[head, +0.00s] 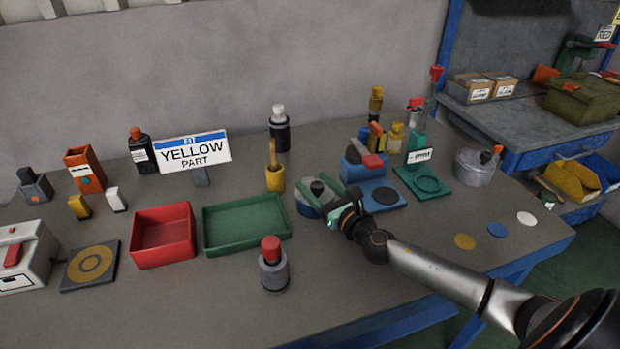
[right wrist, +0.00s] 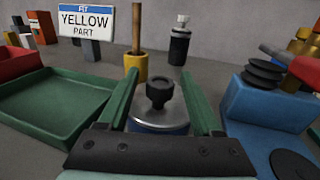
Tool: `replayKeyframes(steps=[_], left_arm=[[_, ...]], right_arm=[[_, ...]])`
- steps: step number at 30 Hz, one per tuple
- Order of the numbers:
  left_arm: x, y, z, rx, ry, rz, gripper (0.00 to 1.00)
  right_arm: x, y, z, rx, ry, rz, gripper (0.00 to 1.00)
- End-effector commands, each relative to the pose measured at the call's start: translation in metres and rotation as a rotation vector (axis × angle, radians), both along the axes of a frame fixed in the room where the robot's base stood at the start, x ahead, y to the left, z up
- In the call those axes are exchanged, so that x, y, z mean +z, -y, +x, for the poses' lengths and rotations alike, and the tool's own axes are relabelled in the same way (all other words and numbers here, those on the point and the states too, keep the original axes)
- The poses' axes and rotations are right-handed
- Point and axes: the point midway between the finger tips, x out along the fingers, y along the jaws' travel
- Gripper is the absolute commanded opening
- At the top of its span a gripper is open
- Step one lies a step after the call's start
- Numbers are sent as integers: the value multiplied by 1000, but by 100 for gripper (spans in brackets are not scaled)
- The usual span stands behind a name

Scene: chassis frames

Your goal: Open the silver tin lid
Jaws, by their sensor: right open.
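A round tin with a silver lid (right wrist: 160,122) and a black knob (right wrist: 159,93) stands on the bench; a little of its blue body shows below the lid. In the head view its black knob (head: 317,187) stands up beside my right gripper (head: 319,201), which partly hides the tin. My right gripper (right wrist: 160,100) is open, its two green fingers on either side of the knob, over or beside the lid. I see a gap between the knob and each finger. The lid sits on the tin. My left gripper is not in view.
A green tray (head: 246,247) and a red tray (head: 163,262) lie left of the tin. A blue block (head: 362,172) stands close on its right. A yellow cup (head: 275,180) with a wooden handle and a black bottle (head: 279,133) stand behind. The front of the bench is mostly clear.

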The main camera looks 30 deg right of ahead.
Motion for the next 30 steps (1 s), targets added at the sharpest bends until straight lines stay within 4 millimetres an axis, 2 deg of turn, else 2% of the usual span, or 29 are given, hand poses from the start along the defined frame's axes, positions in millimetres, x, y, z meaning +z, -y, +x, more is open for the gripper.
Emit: replayKeyframes(steps=[3,7,18,30], left_arm=[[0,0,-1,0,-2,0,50],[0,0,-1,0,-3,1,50],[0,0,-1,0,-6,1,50],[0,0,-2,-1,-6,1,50]], right_arm=[[1,0,14,-2,2,0,66],[0,-1,23,0,1,0,66],[0,-1,26,0,0,0,66],[0,-1,26,0,0,0,22]])
